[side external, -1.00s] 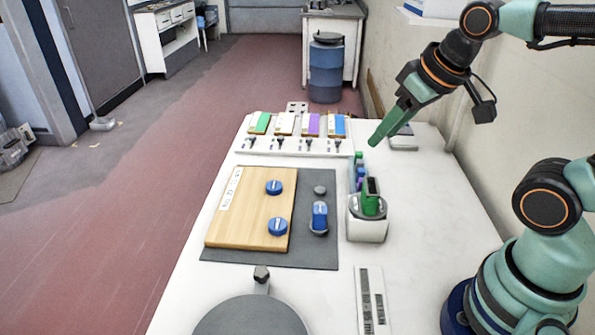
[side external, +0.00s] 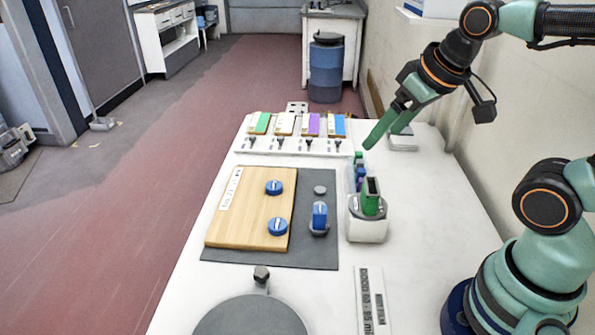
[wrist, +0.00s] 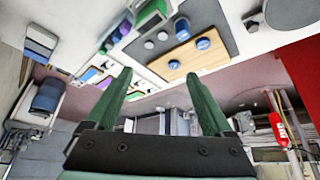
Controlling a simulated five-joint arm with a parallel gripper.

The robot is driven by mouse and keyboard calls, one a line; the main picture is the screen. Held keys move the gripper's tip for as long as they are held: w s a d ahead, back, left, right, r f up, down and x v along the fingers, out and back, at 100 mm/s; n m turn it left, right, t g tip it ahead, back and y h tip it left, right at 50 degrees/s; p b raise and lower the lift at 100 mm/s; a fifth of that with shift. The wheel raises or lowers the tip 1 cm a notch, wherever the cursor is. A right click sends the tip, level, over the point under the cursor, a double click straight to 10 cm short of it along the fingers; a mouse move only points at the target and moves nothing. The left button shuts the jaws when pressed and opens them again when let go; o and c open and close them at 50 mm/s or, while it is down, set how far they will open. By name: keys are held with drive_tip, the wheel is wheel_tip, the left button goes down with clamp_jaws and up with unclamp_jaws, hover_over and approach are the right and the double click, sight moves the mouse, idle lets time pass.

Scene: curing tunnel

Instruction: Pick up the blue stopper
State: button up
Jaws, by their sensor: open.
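Two round blue knobs, each with a white line on top, sit apart on a wooden board: one near the back (side external: 274,187), one near the front (side external: 278,226). They also show in the wrist view (wrist: 203,44). A taller blue piece (side external: 320,214) stands in a grey round base on the dark mat, right of the board. I cannot tell which of these is the blue stopper. My gripper (side external: 384,139) is open and empty, above the table's back right, behind and to the right of these pieces. Its two green fingers (wrist: 159,76) stand apart in the wrist view.
A white stand (side external: 367,230) holds an upright green piece (side external: 371,195); small coloured pieces stand behind it. A white rack (side external: 290,143) with coloured panels lines the back. A grey disc (side external: 250,318) is in front. The table's right side is mostly clear.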

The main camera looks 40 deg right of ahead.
drive_tip(key=shift+w, duration=0.1)
drive_tip(key=n+g, duration=0.6)
drive_tip(key=n, duration=1)
hover_over(279, 223)
wheel_tip(279, 223, down, 11)
drive_tip(key=f, duration=0.6)
drive_tip(key=shift+a+f, duration=0.15)
drive_tip(key=shift+a, duration=0.05)
drive_tip(key=shift+d+f, duration=0.15)
drive_tip(key=shift+f, duration=1.2)
drive_tip(key=shift+d+f, duration=0.1)
drive_tip(key=shift+f, duration=1.25)
clamp_jaws()
